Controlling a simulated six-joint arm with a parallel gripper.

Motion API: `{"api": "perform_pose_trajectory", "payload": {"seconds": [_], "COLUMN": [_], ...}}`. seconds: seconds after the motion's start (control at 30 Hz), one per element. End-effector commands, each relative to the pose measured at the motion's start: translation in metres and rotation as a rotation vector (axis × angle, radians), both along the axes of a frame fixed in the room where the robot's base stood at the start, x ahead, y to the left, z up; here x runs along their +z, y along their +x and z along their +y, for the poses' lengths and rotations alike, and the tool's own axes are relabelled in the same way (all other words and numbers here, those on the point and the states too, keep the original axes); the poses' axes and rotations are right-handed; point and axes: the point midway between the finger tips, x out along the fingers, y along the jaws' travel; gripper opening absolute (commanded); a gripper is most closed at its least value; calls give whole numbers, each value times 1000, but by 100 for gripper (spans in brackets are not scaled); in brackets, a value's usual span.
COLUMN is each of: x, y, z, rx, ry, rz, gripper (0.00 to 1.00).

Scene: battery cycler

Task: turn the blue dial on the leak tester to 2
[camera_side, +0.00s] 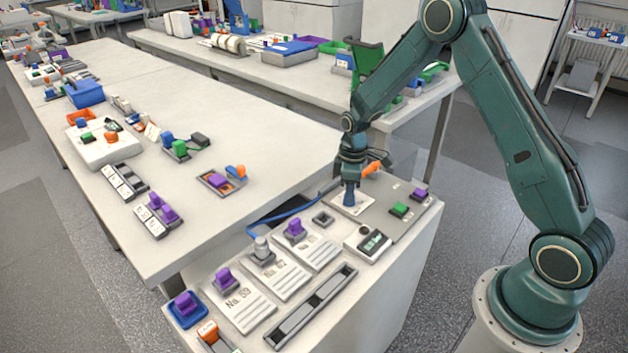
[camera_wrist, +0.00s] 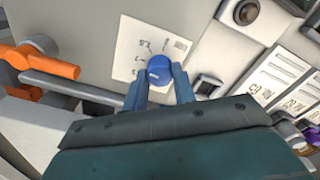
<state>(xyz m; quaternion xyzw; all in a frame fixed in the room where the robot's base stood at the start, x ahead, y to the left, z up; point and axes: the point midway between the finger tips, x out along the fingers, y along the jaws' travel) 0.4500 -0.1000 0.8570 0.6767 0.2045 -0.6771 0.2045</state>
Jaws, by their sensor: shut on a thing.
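The blue dial (camera_wrist: 159,69) sits on a white label plate (camera_wrist: 128,50) with printed marks, on the grey leak tester (camera_side: 386,198). In the wrist view my gripper (camera_wrist: 160,82) has its two blue-grey fingers on either side of the dial, closed on it. In the side view my gripper (camera_side: 349,190) points straight down onto the label plate (camera_side: 360,204) and mostly hides the dial. Some of the printed figures show beside the dial, but I cannot tell which one it points to.
An orange lever (camera_side: 372,168) stands close behind my gripper. A blue hose (camera_side: 290,212) runs left. Purple-topped numbered plates (camera_side: 283,274) lie in front.

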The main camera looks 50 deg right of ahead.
Motion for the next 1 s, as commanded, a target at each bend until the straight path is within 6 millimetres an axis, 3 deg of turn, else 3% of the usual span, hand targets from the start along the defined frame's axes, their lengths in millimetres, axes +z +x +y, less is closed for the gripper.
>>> {"api": "perform_pose_trajectory", "payload": {"seconds": [0.37, 1.0], "x": [1, 2], "y": [1, 1], "z": [0, 0], "rx": [-207, -803], "ry": [0, 1], "rz": [-1, -4], "gripper": [4, 4]}}
